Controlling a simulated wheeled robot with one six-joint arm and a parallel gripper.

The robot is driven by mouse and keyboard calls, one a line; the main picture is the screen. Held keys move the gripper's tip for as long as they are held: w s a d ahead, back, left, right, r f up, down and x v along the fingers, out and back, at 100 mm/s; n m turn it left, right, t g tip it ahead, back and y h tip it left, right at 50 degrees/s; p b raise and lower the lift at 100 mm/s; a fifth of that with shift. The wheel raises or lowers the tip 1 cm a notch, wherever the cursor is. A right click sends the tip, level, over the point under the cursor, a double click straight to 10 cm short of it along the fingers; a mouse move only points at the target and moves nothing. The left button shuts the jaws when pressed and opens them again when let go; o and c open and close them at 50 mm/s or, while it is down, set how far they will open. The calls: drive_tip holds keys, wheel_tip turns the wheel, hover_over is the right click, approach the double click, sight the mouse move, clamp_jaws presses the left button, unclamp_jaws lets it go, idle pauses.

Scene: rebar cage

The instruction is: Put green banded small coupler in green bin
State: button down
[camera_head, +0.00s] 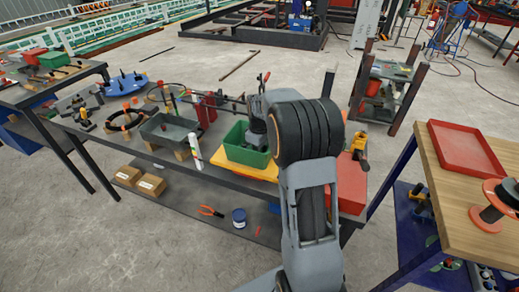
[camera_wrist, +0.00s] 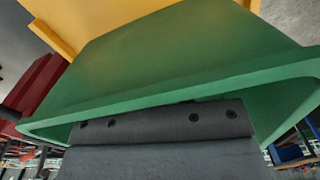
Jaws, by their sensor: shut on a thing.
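The green bin (camera_head: 236,152) stands on a yellow board on the long workbench. My gripper (camera_head: 257,142) reaches down over its right part. In the wrist view, the bin's green wall (camera_wrist: 170,60) and rim fill most of the picture. The dark body of my gripper (camera_wrist: 165,125) passes beyond the rim on the bin's inner side, and its fingertips are hidden. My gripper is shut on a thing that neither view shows. I cannot make out the green banded small coupler in either view.
The yellow board (camera_head: 225,165) lies under the bin. A white tube (camera_head: 196,150) and a grey tray (camera_head: 168,130) stand to the left. A red case (camera_head: 350,185) and a yellow tool (camera_head: 360,145) are to the right. A red tray (camera_head: 470,147) lies on the right table.

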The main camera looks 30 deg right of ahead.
drive_tip(key=c, duration=1)
unclamp_jaws()
drive_tip(key=s+a+r+m+p, duration=0.1)
drive_tip(key=s+a+r, duration=0.1)
drive_tip(key=r, duration=0.5)
drive_tip(key=s+a+r, duration=0.1)
drive_tip(key=s+r, duration=0.1)
drive_tip(key=r, duration=0.4)
drive_tip(key=s+a+f+m+t, duration=0.1)
drive_tip(key=s+a+f, duration=0.1)
drive_tip(key=s, duration=0.3)
drive_tip(key=s+a+f+m+t, duration=0.1)
drive_tip(key=s+a+m, duration=0.1)
drive_tip(key=s+a, duration=0.2)
drive_tip(key=s+a+f+m+t, duration=0.1)
drive_tip(key=s+a+f+m, duration=0.1)
drive_tip(key=s, duration=0.6)
drive_tip(key=shift+a+f, duration=0.3)
drive_tip(key=shift+a, duration=0.2)
drive_tip(key=shift+r, duration=0.1)
